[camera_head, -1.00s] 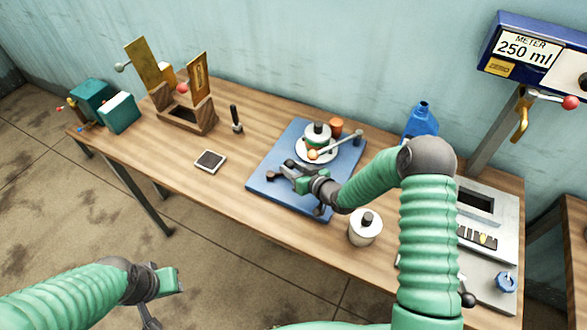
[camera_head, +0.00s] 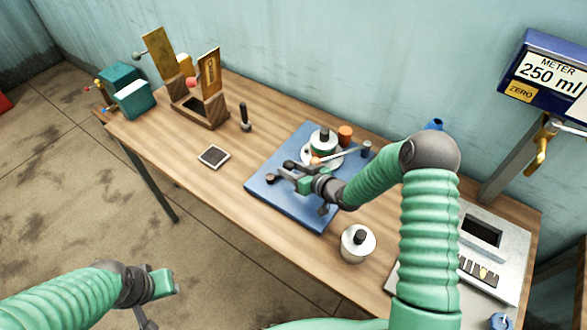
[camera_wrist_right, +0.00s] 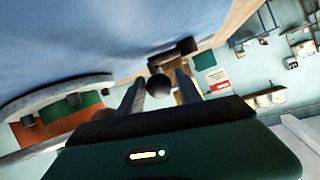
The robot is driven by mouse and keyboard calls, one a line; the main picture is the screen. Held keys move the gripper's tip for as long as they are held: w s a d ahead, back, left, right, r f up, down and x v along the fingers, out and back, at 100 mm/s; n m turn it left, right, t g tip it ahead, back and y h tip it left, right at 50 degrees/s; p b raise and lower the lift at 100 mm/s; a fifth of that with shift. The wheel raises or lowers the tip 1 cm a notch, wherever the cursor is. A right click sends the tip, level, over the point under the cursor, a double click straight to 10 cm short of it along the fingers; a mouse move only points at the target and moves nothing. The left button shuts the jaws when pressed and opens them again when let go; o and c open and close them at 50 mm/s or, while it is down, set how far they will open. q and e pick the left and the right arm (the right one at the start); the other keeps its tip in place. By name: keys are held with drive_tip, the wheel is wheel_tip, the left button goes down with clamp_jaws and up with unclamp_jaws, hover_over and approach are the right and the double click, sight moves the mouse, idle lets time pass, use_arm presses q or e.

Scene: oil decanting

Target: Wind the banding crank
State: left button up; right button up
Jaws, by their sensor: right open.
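A blue base board (camera_head: 262,190) lies on the table and carries a round white plate with a green and white pot (camera_head: 323,141). A thin rod (camera_head: 345,153) runs from the plate area to a small dark post (camera_head: 366,149). My right gripper (camera_head: 280,172) is low over the board's left part, open. In the right wrist view, a dark rounded knob (camera_wrist_right: 158,85) shows between its two fingers; I cannot tell whether they touch it. It may be the crank's handle; the crank's arm is not clear. My left gripper (camera_head: 160,300) is at the lower left, away from the table, its jaws unclear.
An orange cup (camera_head: 345,134) stands behind the pot. A small framed tile (camera_head: 214,157) and a wooden stand (camera_head: 204,112) are at left. A meter (camera_head: 545,75) hangs at right.

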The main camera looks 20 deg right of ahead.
drive_tip(key=o, duration=0.4)
drive_tip(key=shift+a+r, duration=0.15)
drive_tip(key=shift+a, duration=0.4)
use_arm(q)
drive_tip(key=shift+s+a, duration=0.1)
drive_tip(key=shift+a, duration=0.25)
use_arm(e)
drive_tip(key=shift+d, duration=0.1)
use_arm(q)
drive_tip(key=shift+d, duration=0.1)
use_arm(e)
drive_tip(key=shift+d, duration=0.2)
drive_tip(key=shift+s+d, duration=0.15)
drive_tip(key=shift+s, duration=0.05)
drive_tip(key=v, duration=0.7)
drive_tip(key=shift+s+b, duration=0.1)
drive_tip(key=shift+b, duration=0.2)
use_arm(q)
drive_tip(key=shift+f, duration=0.35)
